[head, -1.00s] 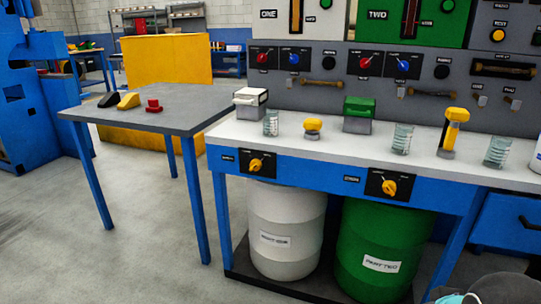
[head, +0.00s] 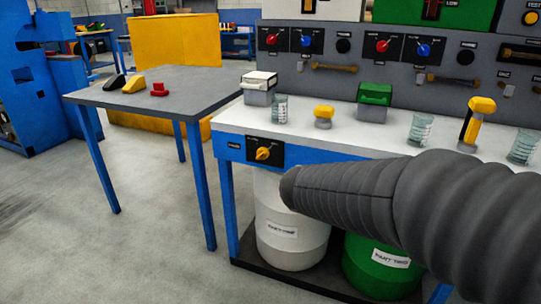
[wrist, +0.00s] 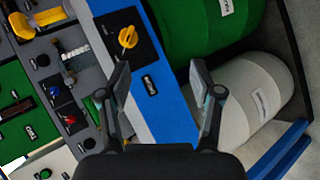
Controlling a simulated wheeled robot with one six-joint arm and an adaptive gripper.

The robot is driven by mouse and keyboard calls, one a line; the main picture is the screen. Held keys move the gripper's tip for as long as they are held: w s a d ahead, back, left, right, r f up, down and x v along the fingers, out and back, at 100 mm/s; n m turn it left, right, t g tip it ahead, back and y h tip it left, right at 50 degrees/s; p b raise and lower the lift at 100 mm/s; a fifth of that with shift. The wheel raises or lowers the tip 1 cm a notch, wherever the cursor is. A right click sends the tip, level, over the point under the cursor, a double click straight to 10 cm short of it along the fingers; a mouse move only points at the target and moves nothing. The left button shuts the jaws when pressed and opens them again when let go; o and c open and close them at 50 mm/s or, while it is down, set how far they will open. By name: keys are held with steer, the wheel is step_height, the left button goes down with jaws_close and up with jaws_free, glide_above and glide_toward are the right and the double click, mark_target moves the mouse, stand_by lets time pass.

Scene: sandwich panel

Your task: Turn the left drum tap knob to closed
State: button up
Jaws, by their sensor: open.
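The left drum tap knob (head: 263,153) is yellow, on a black plate on the blue bench front above the white drum (head: 285,245). Its setting is too small to read. In the head view my dark ribbed arm reaches in from the right, and my gripper's fingers do not show there. In the wrist view my gripper (wrist: 161,67) is open, with nothing between its fingers, facing the blue bench front. A yellow knob (wrist: 128,37) there, beside the green drum (wrist: 200,25), appears to be the right one. The left knob is not visible in the wrist view.
A grey table (head: 170,88) stands at left. The floor in front of it is clear. My arm hides the right knob in the head view.

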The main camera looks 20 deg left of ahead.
steer(key=w+a+f+n+t+y, duration=0.1)
steer(key=w+a+n+t, duration=0.15)
steer(key=a, duration=0.65)
steer(key=w+a+n+t+y, duration=0.1)
steer(key=w+a+n+t, duration=0.15)
steer(key=a, duration=0.55)
steer(key=n+t+y, duration=0.3)
steer(key=t+y, duration=0.1)
glide_toward(260, 157)
steer(key=shift+n, duration=0.3)
steer(key=w, duration=0.3)
steer(key=w+p, duration=0.1)
steer(key=w, duration=0.2)
steer(key=w+d+p, duration=0.1)
steer(key=w, duration=0.3)
steer(key=shift+r, duration=0.1)
steer(key=c, duration=1.1)
